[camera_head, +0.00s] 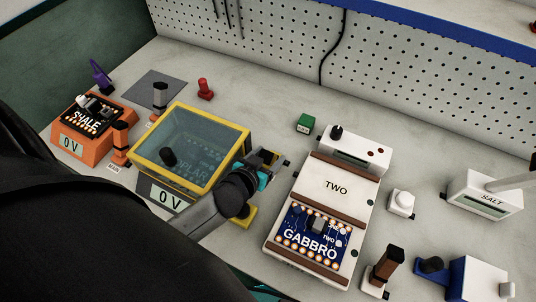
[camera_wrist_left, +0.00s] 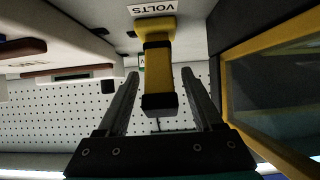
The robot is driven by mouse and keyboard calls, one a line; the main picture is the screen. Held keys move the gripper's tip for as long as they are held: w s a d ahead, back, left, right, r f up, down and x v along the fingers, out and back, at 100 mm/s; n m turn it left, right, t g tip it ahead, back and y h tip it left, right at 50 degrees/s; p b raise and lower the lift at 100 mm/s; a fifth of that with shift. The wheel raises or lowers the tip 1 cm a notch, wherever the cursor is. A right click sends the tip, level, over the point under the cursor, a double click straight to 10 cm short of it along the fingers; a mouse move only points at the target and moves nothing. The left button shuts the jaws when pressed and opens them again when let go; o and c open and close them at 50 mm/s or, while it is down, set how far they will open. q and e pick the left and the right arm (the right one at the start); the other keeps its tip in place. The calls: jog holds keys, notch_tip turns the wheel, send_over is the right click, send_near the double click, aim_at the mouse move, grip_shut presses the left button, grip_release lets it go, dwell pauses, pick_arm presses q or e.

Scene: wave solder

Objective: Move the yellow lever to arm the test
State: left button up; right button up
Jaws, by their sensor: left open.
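The yellow lever (camera_wrist_left: 158,62) with a black end stands between the two dark fingers of my left gripper (camera_wrist_left: 160,75) in the left wrist view. A gap shows on each side, so the fingers are around it and appear not to touch it. A white VOLTS label (camera_wrist_left: 152,9) is at its base. In the head view my left gripper (camera_head: 274,162) is just right of the yellow-framed clear box (camera_head: 217,182). My wrist hides most of the lever there. My right gripper is out of view.
The white TWO unit (camera_head: 337,187) with the blue GABBRO board (camera_head: 314,233) stands close on the right. The orange SHALE unit (camera_head: 98,146) is at the left, with an orange lever (camera_head: 120,137). A red button (camera_head: 205,88) and a green block (camera_head: 305,123) stand behind. A pegboard (camera_head: 420,80) closes the back.

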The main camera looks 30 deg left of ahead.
pick_arm(q)
jog(key=p+v, duration=0.1)
jog(key=v, duration=1.4)
jog(key=shift+p, duration=0.4)
jog(key=shift+s+d, duration=0.1)
